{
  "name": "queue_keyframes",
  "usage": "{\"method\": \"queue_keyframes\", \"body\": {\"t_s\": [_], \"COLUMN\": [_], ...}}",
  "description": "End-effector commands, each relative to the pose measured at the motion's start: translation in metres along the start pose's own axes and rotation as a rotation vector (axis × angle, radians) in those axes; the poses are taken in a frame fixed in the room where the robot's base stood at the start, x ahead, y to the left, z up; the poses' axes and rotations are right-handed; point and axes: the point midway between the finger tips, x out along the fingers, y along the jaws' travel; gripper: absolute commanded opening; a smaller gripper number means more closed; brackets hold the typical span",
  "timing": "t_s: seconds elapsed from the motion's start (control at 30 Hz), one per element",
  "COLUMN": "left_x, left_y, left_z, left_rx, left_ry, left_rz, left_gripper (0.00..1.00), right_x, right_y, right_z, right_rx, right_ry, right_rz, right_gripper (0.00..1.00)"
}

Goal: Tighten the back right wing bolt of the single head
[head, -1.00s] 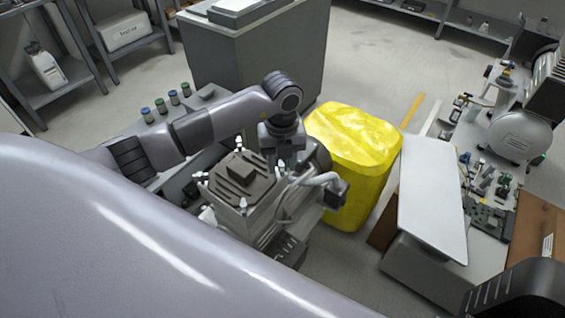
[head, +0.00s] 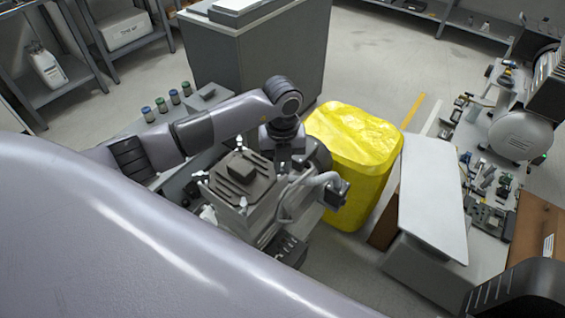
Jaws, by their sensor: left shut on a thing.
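The single head (head: 238,174) is a dark, ribbed square block on top of the compressor in the middle of the head view. White wing bolts show at its corners: one at the back left (head: 239,143), one at the front left (head: 200,176) and one at the front right (head: 243,206). My left gripper (head: 284,166) points down at the back right corner and is shut on the back right wing bolt there. The fingers mostly hide that bolt. My right gripper is not in view.
A yellow covered bin (head: 352,150) stands behind right. A white board (head: 432,200) lies farther right. Several small capped jars (head: 161,105) stand on the bench at left.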

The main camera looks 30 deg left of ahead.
Motion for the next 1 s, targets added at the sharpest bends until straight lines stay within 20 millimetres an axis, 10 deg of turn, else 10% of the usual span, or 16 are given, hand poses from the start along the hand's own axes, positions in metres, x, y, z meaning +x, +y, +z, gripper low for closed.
{"method": "queue_keyframes", "body": {"t_s": [1.0], "left_x": [0.001], "left_y": [0.008], "left_z": [0.005], "left_rx": [0.899], "left_ry": [-0.005], "left_rz": [0.0], "left_gripper": [0.0], "right_x": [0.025], "right_y": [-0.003], "right_z": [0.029], "right_rx": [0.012], "right_ry": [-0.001], "right_rz": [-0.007], "right_gripper": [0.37]}}
